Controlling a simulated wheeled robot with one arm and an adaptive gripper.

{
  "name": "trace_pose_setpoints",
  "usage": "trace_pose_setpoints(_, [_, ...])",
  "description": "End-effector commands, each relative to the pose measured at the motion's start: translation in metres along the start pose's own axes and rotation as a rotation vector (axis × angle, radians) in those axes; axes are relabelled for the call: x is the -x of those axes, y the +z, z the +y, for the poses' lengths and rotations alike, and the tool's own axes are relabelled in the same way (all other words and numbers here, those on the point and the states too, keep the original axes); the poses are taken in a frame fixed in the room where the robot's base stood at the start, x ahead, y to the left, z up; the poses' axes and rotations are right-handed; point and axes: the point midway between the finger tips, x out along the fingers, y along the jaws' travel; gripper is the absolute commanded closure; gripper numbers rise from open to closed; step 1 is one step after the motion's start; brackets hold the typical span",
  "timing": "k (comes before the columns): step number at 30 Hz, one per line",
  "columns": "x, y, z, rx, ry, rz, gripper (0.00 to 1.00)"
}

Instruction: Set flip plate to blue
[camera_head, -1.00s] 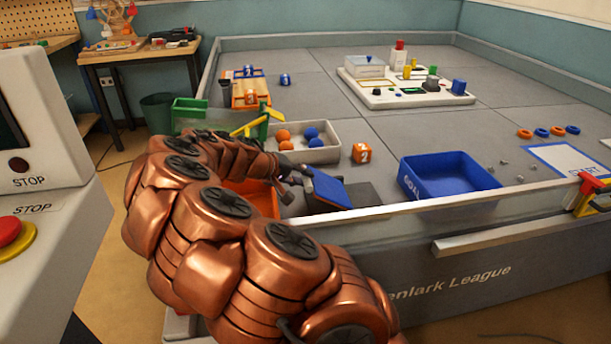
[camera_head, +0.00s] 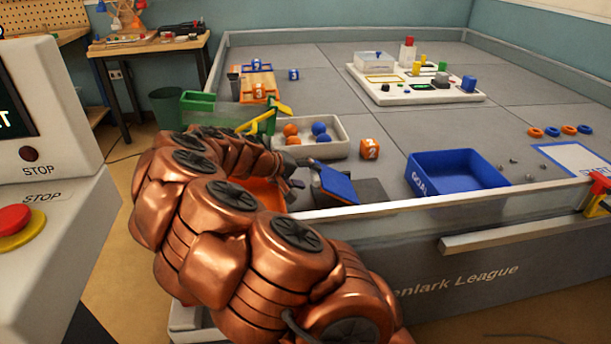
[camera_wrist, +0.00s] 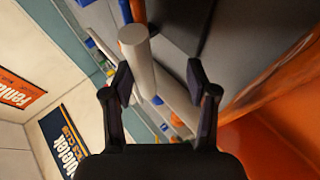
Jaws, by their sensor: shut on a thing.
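The flip plate (camera_head: 337,185) stands tilted near the front edge of the field, its blue face showing in the head view, beside a dark grey base (camera_head: 366,192). My gripper (camera_head: 303,174) is at its left side, partly hidden by my arm. In the wrist view my gripper (camera_wrist: 160,82) is shut on a pale grey rod (camera_wrist: 138,55) that runs between the fingers, seemingly the plate's handle. Thin blue and orange edges (camera_wrist: 138,12) show beyond it. How firmly the fingertips touch the rod cannot be told.
A blue goal tray (camera_head: 457,183) stands to the right, and an orange numbered cube (camera_head: 369,149) behind. A grey tray (camera_head: 335,145) holds orange and blue balls. An orange surface (camera_wrist: 270,150) is close to my gripper. The clear field wall (camera_head: 400,208) runs along the front.

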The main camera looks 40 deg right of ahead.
Motion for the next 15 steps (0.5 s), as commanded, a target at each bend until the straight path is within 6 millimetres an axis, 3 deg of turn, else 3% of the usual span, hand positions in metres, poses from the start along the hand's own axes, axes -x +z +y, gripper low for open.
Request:
trace_pose_setpoints(10, [0.003,-0.002,-0.001,0.001,-0.002,0.007,0.53])
trace_pose_setpoints(15, [0.019,-0.004,-0.002,0.001,-0.004,0.013,0.53])
